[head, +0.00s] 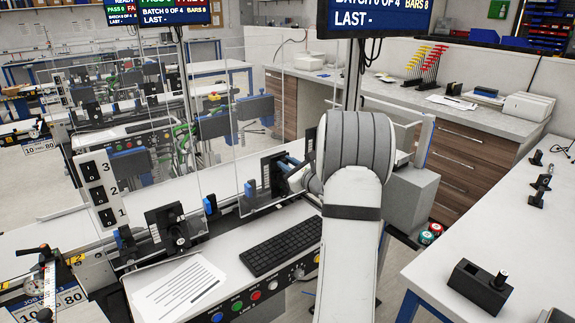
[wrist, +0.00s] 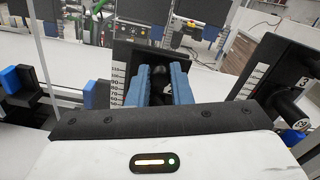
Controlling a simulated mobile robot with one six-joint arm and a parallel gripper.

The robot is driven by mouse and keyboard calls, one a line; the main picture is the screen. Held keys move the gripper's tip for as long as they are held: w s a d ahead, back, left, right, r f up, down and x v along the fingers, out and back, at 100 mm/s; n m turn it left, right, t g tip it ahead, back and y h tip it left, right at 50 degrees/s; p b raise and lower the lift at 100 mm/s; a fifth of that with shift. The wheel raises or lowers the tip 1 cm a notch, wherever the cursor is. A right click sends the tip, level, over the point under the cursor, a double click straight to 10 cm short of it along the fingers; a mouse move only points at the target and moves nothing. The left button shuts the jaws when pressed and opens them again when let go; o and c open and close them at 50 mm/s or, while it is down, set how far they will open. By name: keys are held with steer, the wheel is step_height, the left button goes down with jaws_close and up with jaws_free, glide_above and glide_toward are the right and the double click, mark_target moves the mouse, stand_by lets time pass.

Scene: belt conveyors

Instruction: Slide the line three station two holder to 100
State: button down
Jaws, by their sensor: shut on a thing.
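The station two holder (wrist: 124,56) is a black upright plate with a white number scale, in the middle of the wrist view. In the head view a black plate (head: 266,174) stands at my gripper (head: 288,163). In the wrist view the blue fingers of my gripper (wrist: 164,70) are closed around a dark knob (wrist: 160,74) on the front of this plate. The fingers hide part of the knob and plate. Scale figures show left of the fingers, but I cannot tell the exact setting.
A similar plate marked 3 (wrist: 281,62) with a black knob stands close on the right in the wrist view. Blue blocks (wrist: 20,78) are at the left. In the head view another plate (head: 165,222), a keyboard (head: 282,246) and a paper sheet (head: 180,293) lie nearby.

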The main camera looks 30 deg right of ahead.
steer(key=shift+r, duration=0.1)
step_height(320, 180, up, 4)
steer(key=shift+f, duration=0.25)
steer(key=c, duration=1.3)
jaws_free()
steer(key=shift+f, duration=0.15)
steer(key=s+b, duration=0.2)
steer(key=s, duration=0.5)
steer(key=shift+s+d, duration=0.35)
steer(key=shift+s, duration=0.05)
